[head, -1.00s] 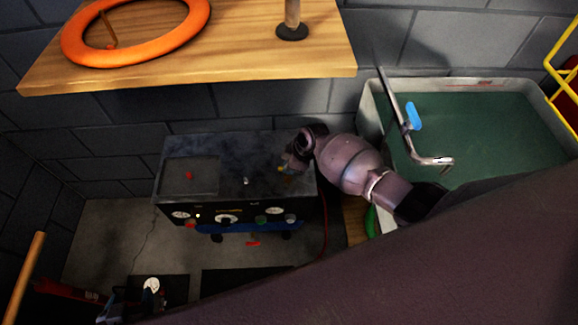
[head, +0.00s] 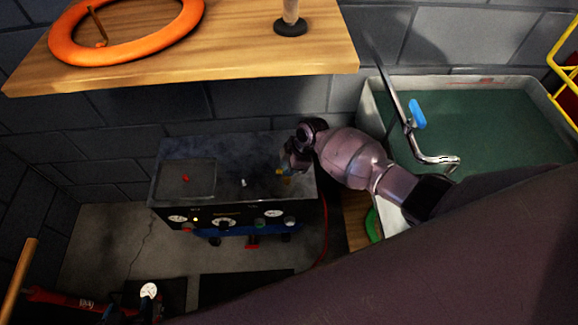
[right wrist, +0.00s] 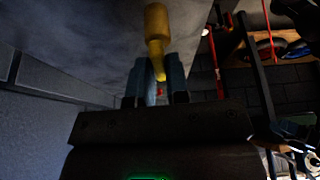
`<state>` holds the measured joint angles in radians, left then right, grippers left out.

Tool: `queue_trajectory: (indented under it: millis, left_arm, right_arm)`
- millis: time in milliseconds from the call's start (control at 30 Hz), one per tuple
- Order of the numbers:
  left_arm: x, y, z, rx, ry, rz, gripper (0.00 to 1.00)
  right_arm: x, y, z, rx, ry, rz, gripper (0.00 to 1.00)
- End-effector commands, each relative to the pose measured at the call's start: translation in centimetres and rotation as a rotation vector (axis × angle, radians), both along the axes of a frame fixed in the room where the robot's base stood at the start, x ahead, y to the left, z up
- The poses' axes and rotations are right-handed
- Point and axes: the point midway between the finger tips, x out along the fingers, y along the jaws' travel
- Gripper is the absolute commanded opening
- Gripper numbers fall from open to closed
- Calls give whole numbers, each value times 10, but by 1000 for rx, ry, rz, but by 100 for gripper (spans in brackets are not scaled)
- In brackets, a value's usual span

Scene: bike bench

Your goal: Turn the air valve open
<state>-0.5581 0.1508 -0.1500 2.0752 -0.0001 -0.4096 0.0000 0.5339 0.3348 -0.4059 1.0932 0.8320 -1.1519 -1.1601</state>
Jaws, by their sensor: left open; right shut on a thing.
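The air valve shows a yellow handle (right wrist: 155,35) in the right wrist view, between the blue fingers of my right gripper (right wrist: 157,82). In the head view my right gripper (head: 285,170) is at the right end of the dark box's top, shut on the handle, and mostly hides the valve. The valve's body and how far it is turned cannot be made out. My left gripper (head: 122,312) seems to be partly in view at the bottom left of the head view. It is open, near the floor, away from the valve, and largely cut off.
The dark box (head: 228,150) has gauges and knobs on its front and a red hose at its right. A wooden shelf (head: 230,65) with an orange ring (head: 62,50) hangs above. A green-filled basin (head: 490,120) stands right. A red pump (head: 60,298) lies low left.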

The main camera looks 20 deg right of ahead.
Motion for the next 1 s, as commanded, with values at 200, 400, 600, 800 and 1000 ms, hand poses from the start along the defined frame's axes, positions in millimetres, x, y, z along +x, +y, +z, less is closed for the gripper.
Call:
queue_trajectory:
  millis: [200, 400, 600, 800, 1000]
  left_arm:
    - [-3, 0, -2, -2, 5, 3, 62]
    - [-3, -1, -2, -3, 6, 6, 62]
    - [-2, 0, -1, -2, 3, 3, 62]
    - [3, 0, 12, -2, -16, 3, 62]
    - [11, 0, 36, -2, -49, 2, 62]
  right_arm:
    - [0, 0, 0, -1, -1, 2, 38]
    - [0, 0, 0, -1, 0, 1, 38]
    - [0, 0, 0, 0, 0, -2, 38]
    - [0, 1, 4, 1, -2, -81, 38]
    - [-1, 2, 7, 3, -4, -281, 38]
